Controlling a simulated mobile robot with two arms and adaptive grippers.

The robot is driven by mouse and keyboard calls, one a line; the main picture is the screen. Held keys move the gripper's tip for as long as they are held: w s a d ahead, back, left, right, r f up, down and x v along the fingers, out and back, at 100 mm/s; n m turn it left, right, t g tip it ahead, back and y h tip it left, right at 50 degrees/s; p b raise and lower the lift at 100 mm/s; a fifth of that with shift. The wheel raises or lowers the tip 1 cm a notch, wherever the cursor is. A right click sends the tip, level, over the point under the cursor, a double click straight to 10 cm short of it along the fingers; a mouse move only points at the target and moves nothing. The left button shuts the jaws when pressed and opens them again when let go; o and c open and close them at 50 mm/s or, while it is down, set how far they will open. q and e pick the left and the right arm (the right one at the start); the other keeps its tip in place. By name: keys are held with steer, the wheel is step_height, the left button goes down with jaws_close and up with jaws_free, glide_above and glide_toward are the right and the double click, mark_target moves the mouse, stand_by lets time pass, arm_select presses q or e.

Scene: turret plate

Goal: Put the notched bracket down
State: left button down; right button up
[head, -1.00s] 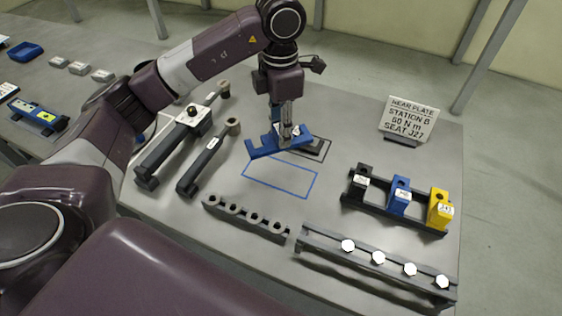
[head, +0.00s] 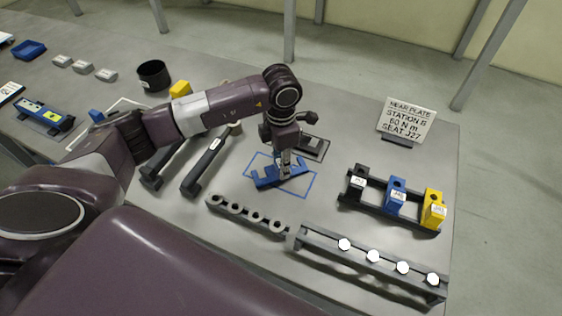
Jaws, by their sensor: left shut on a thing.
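The notched bracket (head: 267,181) is blue and lies over the blue outlined rectangle (head: 309,190) on the grey table, tilted a little against the outline's sides. My left gripper (head: 285,171) points down and is shut on the bracket near its middle. The bracket looks at or very close to the table surface; I cannot tell whether it touches. The gripper hides part of the bracket's middle. My right gripper is not in view.
A rack with black, blue and yellow blocks (head: 395,196) stands at right, by a station sign (head: 407,119). Nut and bolt rails (head: 247,216) lie in front. Wrenches (head: 205,166) lie left. A dark plate (head: 313,147) lies behind the outline.

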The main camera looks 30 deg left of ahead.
arm_select(q)
steer(key=shift+f, duration=0.15)
steer(key=c, duration=1.5)
jaws_free()
steer(key=shift+o, duration=0.2)
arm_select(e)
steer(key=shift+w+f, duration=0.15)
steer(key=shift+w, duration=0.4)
arm_select(q)
steer(key=shift+r, duration=0.25)
steer(key=shift+w+r, duration=0.1)
steer(key=shift+r, duration=0.15)
step_height(320, 180, up, 12)
steer(key=b, duration=0.4)
steer(key=shift+f, duration=0.25)
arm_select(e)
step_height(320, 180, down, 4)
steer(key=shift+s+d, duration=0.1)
